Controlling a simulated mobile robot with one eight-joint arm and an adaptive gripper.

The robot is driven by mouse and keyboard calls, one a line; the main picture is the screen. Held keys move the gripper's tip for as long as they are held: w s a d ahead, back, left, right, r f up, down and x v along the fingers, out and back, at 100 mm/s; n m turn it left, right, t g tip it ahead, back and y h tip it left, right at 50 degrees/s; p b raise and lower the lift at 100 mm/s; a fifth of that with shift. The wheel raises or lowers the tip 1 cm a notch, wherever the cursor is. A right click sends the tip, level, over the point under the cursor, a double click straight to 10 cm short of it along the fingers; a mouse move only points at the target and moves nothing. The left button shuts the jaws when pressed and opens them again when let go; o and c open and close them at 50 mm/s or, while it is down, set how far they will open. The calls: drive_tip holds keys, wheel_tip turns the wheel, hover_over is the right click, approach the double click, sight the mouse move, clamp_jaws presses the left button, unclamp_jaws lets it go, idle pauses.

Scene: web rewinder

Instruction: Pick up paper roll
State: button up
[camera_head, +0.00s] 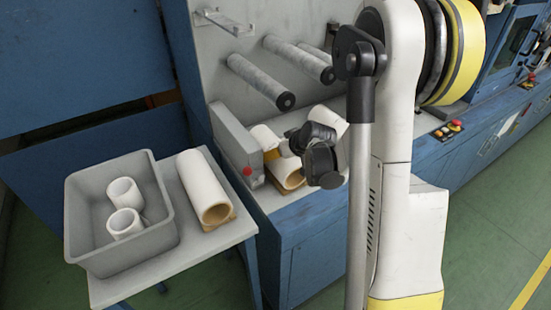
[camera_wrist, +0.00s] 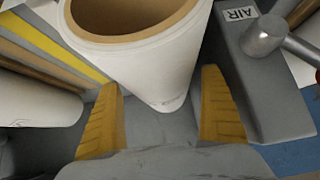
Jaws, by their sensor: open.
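A white paper roll with a brown core (camera_wrist: 150,68) stands ahead of my gripper (camera_wrist: 161,88) in the wrist view, its open end toward the top of the picture. My two yellow fingers are spread apart, one to either side of the roll's lower end. Whether they touch it I cannot tell. In the head view my gripper (camera_head: 318,158) is over the machine's ledge, among several white rolls. One roll with a brown core (camera_head: 288,171) lies partly behind it. My gripper hides parts of these rolls, and its fingertips are hard to make out there.
A grey block marked AIR (camera_wrist: 255,85) with a metal knob stands right of the roll. Grey spindles (camera_head: 258,80) stick out above the ledge. At left, a side table holds a grey bin (camera_head: 80,225) with two small rolls and a large white roll (camera_head: 203,185).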

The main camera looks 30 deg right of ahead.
drive_tip(key=x, duration=0.2)
drive_tip(key=shift+w+f, duration=0.25)
drive_tip(key=shift+f, duration=0.05)
drive_tip(key=shift+r, duration=0.1)
drive_tip(key=c, duration=1.1)
